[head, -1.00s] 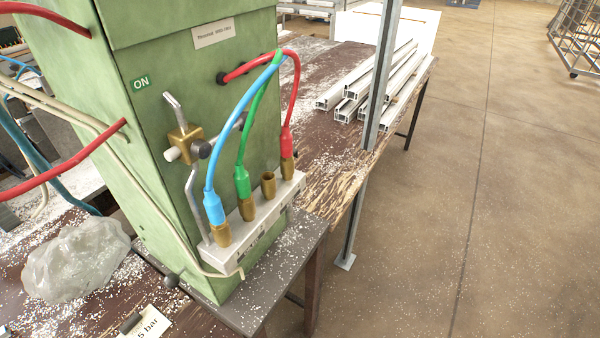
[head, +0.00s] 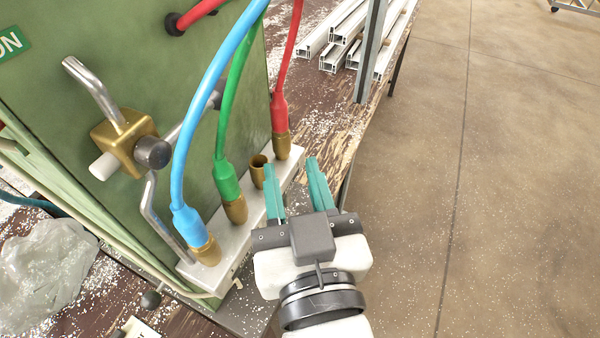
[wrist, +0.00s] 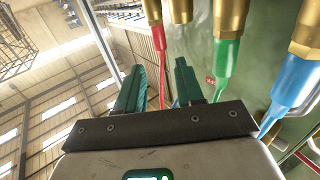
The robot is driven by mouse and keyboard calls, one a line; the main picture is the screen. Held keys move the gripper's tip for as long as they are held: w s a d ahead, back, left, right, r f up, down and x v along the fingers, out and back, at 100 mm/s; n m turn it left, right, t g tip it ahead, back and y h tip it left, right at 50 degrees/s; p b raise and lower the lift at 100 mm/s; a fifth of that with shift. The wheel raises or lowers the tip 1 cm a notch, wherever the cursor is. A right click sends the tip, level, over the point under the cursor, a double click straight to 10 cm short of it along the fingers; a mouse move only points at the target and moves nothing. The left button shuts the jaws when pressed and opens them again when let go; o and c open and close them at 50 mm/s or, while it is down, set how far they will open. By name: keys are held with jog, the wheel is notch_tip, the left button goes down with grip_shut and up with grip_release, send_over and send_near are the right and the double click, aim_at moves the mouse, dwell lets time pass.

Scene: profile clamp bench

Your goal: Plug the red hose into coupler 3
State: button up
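The red hose (head: 279,112) stands upright in the brass coupler (head: 281,147) at the far end of the pale coupler block (head: 253,222). An empty, open-topped brass coupler (head: 257,172) sits between the red and green hoses. I cannot read the coupler numbers. My gripper (head: 291,166) is open and empty, with teal fingers pointing toward the block's far end. In the head view it is just right of the empty coupler and below the red hose's end. In the wrist view, which looks upside down, the red hose (wrist: 159,40) shows beyond and between the open fingers (wrist: 160,66).
A green hose (head: 227,180) and a blue hose (head: 188,220) occupy the nearer couplers. The green cabinet (head: 60,105) stands behind the block, with a brass clamp (head: 120,138) and bent rods. The right side is open floor.

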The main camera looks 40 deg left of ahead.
aim_at(280, 108)
jog(key=p+x, duration=0.1)
jog(key=x, duration=0.9)
jog(key=shift+w+a+p, duration=0.1)
jog(key=shift+w+p, duration=0.15)
jog(key=shift+p, duration=0.1)
jog(key=shift+f, duration=0.1)
grip_shut()
jog(key=shift+r+p, duration=0.75)
jog(key=shift+r, duration=0.1)
dwell(2.0)
jog(key=shift+r+p, duration=0.3)
jog(key=shift+r, duration=0.05)
jog(key=shift+r+p, duration=0.8)
jog(key=shift+r, duration=0.1)
jog(key=w+d+p, duration=0.1)
jog(key=d+p, duration=0.1)
jog(key=d, duration=0.5)
jog(key=shift+w+d, duration=0.35)
jog(key=shift+w, duration=0.05)
dwell(1.0)
